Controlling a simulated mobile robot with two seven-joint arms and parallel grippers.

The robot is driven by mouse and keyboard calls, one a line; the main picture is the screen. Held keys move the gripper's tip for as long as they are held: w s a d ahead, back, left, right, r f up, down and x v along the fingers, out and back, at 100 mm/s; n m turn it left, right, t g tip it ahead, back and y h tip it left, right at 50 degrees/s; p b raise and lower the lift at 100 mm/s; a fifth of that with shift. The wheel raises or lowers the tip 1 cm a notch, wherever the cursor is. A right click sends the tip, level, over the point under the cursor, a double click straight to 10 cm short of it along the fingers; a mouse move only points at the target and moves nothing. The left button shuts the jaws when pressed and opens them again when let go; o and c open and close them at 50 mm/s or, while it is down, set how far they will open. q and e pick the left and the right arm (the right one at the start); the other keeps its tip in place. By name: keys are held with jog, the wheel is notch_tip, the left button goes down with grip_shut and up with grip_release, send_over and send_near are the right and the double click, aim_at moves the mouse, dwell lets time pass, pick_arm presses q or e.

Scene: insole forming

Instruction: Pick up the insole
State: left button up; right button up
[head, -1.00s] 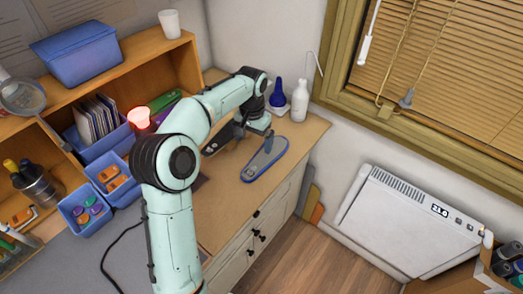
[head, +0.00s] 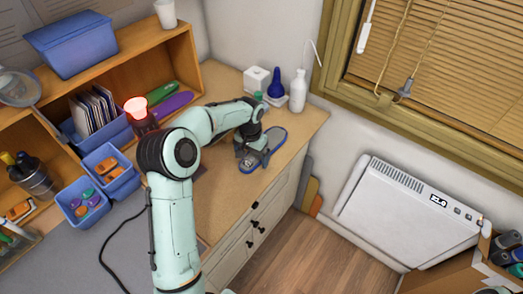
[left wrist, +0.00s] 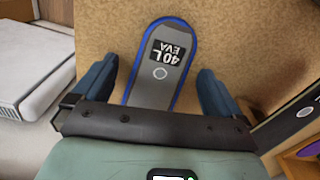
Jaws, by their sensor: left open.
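The insole (head: 277,136) is grey with a blue rim and lies flat on the wooden cabinet top. In the left wrist view the insole (left wrist: 165,75) shows a black label reading 40L EVA and a small ring. My left gripper (head: 256,155) is over the insole and hides its middle in the head view. In the left wrist view the left gripper (left wrist: 157,85) is open, with one blue-grey finger on each side of the insole and a gap at both sides. My right gripper is not in view.
A white bottle (head: 298,91), a blue bottle (head: 276,82) and a white box (head: 257,79) stand at the back corner. A dark flat object (left wrist: 292,122) lies to the right in the wrist view. The wooden top (head: 222,205) in front is clear.

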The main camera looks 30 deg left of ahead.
pick_arm(q)
jog(key=shift+f, duration=0.25)
jog(key=c, duration=1.1)
jog(key=shift+c, duration=0.2)
jog(key=shift+r, duration=0.15)
notch_tip(320, 180, up, 20)
jog(key=p, duration=0.1)
jog(key=shift+p, duration=0.3)
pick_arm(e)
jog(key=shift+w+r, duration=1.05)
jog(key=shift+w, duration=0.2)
pick_arm(q)
jog(key=shift+d+f, duration=0.1)
jog(key=shift+f, duration=0.1)
